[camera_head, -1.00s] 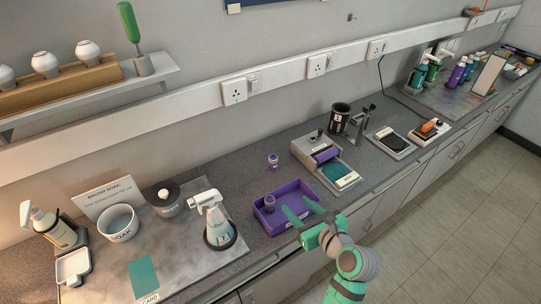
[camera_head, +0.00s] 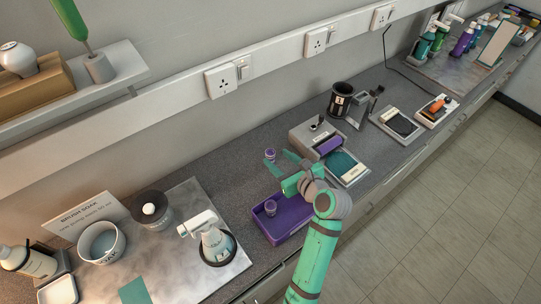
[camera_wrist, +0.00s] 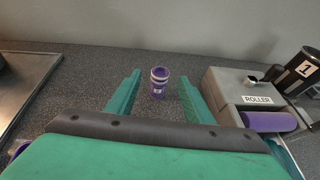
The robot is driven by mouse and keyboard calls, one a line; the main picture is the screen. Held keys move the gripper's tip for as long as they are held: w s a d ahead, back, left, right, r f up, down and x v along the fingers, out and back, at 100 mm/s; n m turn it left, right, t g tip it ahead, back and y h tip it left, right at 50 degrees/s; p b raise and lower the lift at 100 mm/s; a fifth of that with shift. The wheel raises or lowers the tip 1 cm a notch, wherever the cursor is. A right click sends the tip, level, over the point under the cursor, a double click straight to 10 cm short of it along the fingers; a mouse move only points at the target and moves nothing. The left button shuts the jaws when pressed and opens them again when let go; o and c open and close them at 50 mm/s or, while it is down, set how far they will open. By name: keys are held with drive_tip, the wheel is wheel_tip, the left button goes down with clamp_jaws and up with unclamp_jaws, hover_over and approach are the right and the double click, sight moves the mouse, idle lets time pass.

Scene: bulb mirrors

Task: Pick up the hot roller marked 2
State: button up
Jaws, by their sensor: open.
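A small purple hot roller (camera_head: 270,155) with a pale band stands upright on the counter behind the purple tray. In the wrist view this roller (camera_wrist: 159,83) carries a small white label; its mark is too small to read surely. A second small purple roller (camera_head: 270,207) stands in the purple tray (camera_head: 286,225); I cannot read its mark. My gripper (camera_head: 279,162) is open and empty, its green fingers pointing toward the standing roller. In the wrist view the roller shows between the fingertips (camera_wrist: 160,76), a little beyond them, apart from both.
A grey box labelled ROLLER (camera_wrist: 235,90) with a larger purple cylinder (camera_wrist: 268,121) stands close right of my gripper. A black pot marked 1 (camera_head: 341,97) stands behind it. A metal mat (camera_head: 180,270) lies left.

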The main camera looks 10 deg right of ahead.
sight(272, 154)
drive_tip(key=shift+x, duration=3.25)
drive_tip(key=shift+s+f, duration=0.1)
drive_tip(key=shift+c, duration=0.5)
drive_tip(key=shift+d, duration=0.1)
drive_tip(key=c, duration=1)
